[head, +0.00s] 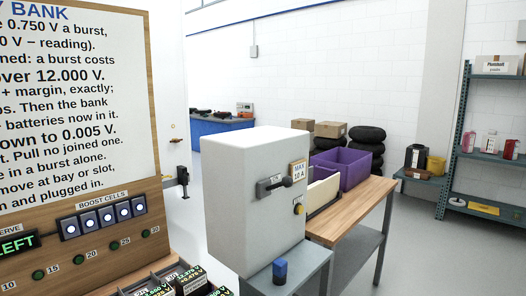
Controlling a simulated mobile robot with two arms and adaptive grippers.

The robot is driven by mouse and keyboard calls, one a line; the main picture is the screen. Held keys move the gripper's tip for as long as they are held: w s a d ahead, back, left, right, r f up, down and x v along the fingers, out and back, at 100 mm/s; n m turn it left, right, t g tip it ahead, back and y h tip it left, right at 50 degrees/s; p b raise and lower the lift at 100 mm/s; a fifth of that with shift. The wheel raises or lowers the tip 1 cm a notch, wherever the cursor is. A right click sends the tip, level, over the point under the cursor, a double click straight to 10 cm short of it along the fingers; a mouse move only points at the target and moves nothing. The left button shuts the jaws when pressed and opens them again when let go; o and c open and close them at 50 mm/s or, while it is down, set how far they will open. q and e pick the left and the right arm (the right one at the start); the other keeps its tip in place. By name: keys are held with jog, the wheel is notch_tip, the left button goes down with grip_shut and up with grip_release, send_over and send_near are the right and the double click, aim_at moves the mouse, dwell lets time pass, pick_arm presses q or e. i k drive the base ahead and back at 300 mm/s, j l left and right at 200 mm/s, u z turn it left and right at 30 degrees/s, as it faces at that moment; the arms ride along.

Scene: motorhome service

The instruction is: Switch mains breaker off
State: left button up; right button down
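A large pale grey cabinet (262,205) stands right of centre in the head view. On its front is a rotary-type switch with a black lever handle (285,182) on a dark plate, lying nearly level and pointing right. It looks like the breaker, but no on or off marking can be read. Beside it is a label (298,173) reading "MAX 10 A". Below the label is a small yellow and black fitting (299,209). Neither of my grippers is in view.
A blue-topped object (280,270) stands on a grey stand before the cabinet. A wooden board (78,225) with a printed sign fills the left. Open floor (430,265) lies at right.

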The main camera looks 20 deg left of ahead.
aim_at(287, 182)
jog(key=i+l+u, duration=0.6)
jog(key=i+l, duration=0.15)
jog(key=i, duration=0.05)
